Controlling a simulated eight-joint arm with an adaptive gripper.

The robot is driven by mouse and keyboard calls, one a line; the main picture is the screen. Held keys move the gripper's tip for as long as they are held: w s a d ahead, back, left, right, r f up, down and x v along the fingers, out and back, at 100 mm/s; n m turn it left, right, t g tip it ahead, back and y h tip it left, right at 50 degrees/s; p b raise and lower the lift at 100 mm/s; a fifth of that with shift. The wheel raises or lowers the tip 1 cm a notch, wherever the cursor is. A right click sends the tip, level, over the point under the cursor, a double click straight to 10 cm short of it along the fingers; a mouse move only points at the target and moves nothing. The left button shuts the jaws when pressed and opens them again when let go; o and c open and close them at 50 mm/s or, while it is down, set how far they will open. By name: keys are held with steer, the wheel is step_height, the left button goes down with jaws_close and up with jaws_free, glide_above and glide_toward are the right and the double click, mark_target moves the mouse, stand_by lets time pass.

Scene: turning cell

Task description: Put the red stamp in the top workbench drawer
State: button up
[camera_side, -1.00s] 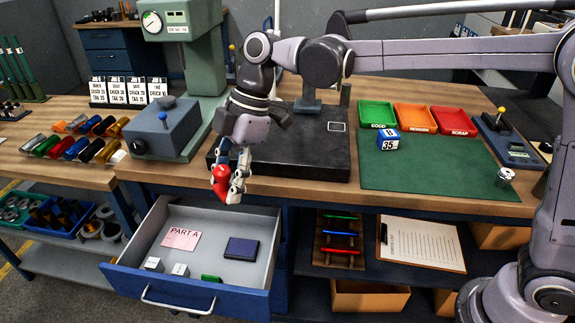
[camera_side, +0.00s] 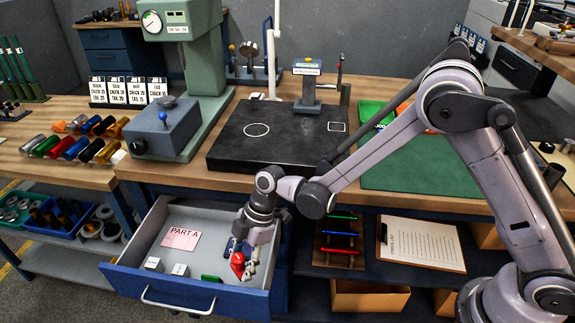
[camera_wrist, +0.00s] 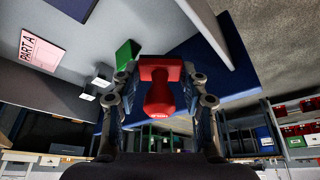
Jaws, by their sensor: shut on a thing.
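The red stamp (camera_side: 238,264) is between the fingers of my gripper (camera_side: 244,268), which is shut on it. In the wrist view the red stamp (camera_wrist: 160,88) sits between both fingertips (camera_wrist: 160,80). The top workbench drawer (camera_side: 150,274) is pulled open, with a grey inside and a blue front. My gripper and the stamp are inside the drawer's outline, toward its right side. I cannot tell whether the stamp touches the drawer floor.
In the drawer lie a pink PART A card (camera_side: 181,238), two small white blocks (camera_side: 180,270), a green block (camera_side: 211,279) and a dark blue pad (camera_side: 230,246), partly hidden by my gripper. The drawer's left floor is mostly clear. A clipboard (camera_side: 424,243) lies on the shelf to the right.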

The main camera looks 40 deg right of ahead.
steer(key=shift+f, duration=3.5)
steer(key=shift+f, duration=0.65)
steer(key=o, duration=1.3)
steer(key=shift+o, duration=0.2)
